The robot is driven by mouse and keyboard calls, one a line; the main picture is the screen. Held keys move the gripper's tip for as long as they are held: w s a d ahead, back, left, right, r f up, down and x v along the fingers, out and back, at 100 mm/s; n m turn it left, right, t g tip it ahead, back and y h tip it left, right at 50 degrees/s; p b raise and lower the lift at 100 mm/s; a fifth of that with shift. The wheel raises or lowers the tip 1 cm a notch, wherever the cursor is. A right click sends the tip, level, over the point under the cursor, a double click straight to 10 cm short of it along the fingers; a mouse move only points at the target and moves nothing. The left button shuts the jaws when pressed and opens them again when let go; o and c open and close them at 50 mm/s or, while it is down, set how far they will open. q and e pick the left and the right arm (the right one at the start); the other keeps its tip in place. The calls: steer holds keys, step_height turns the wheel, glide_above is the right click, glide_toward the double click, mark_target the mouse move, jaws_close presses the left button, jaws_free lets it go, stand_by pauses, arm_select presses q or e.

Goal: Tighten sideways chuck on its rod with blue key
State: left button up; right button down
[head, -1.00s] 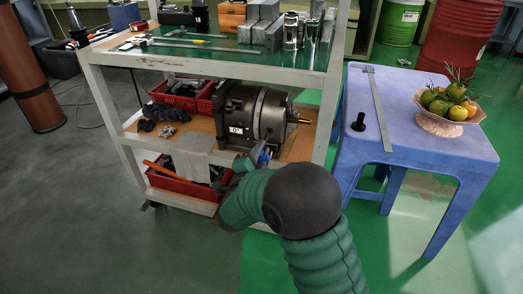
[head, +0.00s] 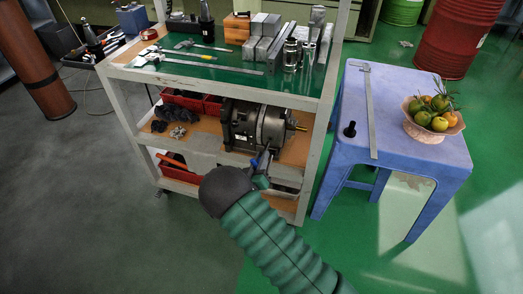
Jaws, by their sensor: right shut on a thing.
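The sideways chuck (head: 262,124) is a dark grey and steel cylinder lying on its side on the cart's middle shelf. A short brass-coloured rod (head: 299,128) sticks out of its right face. My right gripper (head: 264,161) is just below the chuck, at its front. It is shut on the blue key (head: 254,163), a small blue piece at the fingertips. My arm and the small scale hide most of the key, and I cannot tell whether it touches the chuck. My left gripper is not in view.
The cart's top (head: 215,58) holds calipers, metal blocks and steel cylinders. Red bins (head: 187,101) stand left of the chuck. A cart post (head: 322,120) rises to its right. A blue table (head: 372,173) holds a fruit bowl (head: 425,134), a ruler and a black piece.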

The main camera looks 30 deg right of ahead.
steer(key=shift+d, duration=0.1)
stand_by(0.3)
steer(key=shift+w+d, duration=0.25)
steer(key=shift+w+d, duration=0.1)
steer(key=shift+d, duration=0.1)
stand_by(0.3)
steer(key=shift+w+d, duration=0.4)
steer(key=shift+d, duration=0.1)
stand_by(0.6)
